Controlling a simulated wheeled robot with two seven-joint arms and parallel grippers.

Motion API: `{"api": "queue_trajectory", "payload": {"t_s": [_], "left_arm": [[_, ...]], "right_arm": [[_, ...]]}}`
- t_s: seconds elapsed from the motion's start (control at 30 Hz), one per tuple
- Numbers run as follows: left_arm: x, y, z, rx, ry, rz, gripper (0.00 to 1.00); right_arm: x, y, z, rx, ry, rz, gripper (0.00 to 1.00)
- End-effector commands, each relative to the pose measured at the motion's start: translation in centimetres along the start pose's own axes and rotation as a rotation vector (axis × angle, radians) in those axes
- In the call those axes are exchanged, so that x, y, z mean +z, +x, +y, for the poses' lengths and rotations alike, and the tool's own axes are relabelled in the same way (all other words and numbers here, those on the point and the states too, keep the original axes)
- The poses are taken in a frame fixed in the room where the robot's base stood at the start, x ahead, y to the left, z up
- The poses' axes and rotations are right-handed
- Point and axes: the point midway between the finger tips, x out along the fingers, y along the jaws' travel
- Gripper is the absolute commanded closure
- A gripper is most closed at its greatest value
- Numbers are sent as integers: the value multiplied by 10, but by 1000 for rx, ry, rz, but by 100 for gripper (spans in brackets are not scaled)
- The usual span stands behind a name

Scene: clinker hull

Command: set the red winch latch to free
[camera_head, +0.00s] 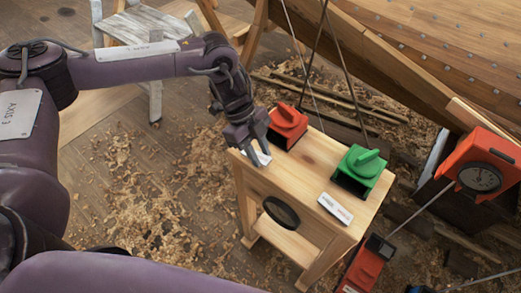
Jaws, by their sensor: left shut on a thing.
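The red winch latch (288,127) sits at the back left of a wooden stand's top, with a raised lever on it. My left gripper (256,152) is left of the red latch, at the stand's left edge. Its fingers are around a small white plate (260,158), apart from the red lever. My right gripper is not in view. Small lettering on the plate cannot be read.
A green latch (361,170) stands on the same wooden stand (305,185), with a white label (335,208) in front. A red dial box (482,172) stands at right. The planked hull (430,50) fills the back right. Shavings cover the floor.

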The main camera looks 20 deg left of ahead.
Motion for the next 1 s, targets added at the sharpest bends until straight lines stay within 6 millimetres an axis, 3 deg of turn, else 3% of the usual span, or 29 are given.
{"api": "queue_trajectory", "payload": {"t_s": [0.57, 0.6, 0.77, 1.0], "left_arm": [[0, -2, 0, -1, 1, 50, 96], [0, -2, 0, -1, 1, 50, 72], [0, -2, 0, 0, 1, 49, 51], [1, -1, 0, 0, 1, 48, 51]], "right_arm": [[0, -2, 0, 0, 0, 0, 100], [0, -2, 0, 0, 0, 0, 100], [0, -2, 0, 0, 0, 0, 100], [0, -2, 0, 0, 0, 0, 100]]}}
